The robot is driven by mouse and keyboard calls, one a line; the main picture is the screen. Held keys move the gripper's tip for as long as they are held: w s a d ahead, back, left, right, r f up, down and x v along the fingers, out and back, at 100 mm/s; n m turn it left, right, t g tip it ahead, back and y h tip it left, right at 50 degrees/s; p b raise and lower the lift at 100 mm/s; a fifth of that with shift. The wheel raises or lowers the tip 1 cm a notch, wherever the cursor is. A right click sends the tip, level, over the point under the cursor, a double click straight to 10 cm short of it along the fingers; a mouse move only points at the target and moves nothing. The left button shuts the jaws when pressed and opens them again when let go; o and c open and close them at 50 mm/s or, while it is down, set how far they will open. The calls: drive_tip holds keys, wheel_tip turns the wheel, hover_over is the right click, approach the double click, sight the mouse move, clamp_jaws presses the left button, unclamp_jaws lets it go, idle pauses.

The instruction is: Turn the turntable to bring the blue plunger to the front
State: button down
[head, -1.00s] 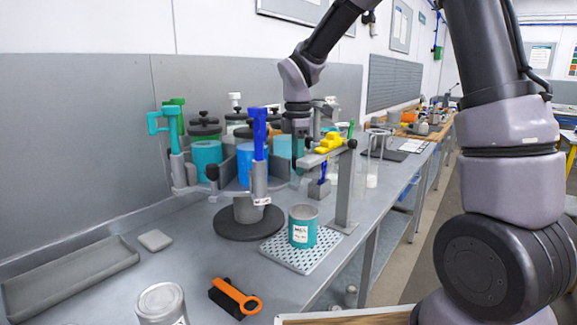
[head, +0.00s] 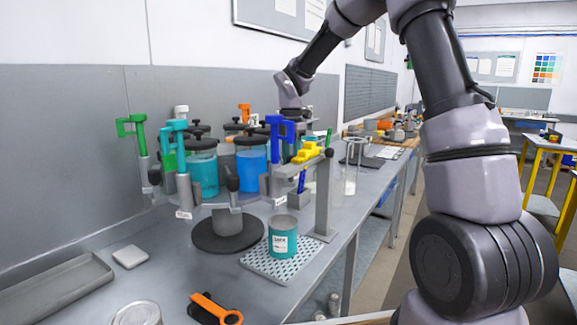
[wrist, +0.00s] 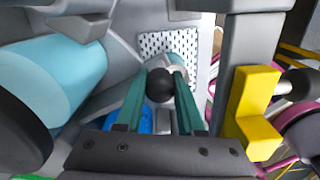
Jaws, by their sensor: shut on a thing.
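The blue plunger (head: 281,130) stands upright at the front right of the turntable (head: 211,198) in the head view, right of the middle pedestal. A teal plunger (head: 178,135) is at the front left, a green one (head: 133,128) at the far left, and an orange one (head: 245,112) at the back. A black knob (head: 233,183) faces the front. My gripper (wrist: 162,76) is shut on another black ball knob (wrist: 160,88) in the wrist view, between its teal fingers.
A grey stand (head: 325,195) with a yellow piece (head: 306,153) is close to the turntable's right. A teal can (head: 283,238) sits on a perforated mat (head: 272,268). An orange-handled tool (head: 216,309), an empty grey tray (head: 55,290) and a grey block (head: 130,257) lie in front.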

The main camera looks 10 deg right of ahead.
drive_tip(key=shift+w+d, duration=0.15)
drive_tip(key=shift+w, duration=0.5)
drive_tip(key=shift+w+d, duration=0.15)
drive_tip(key=shift+w, duration=0.5)
drive_tip(key=c, duration=0.5)
unclamp_jaws()
wheel_tip(320, 180, up, 11)
drive_tip(key=shift+f, duration=0.1)
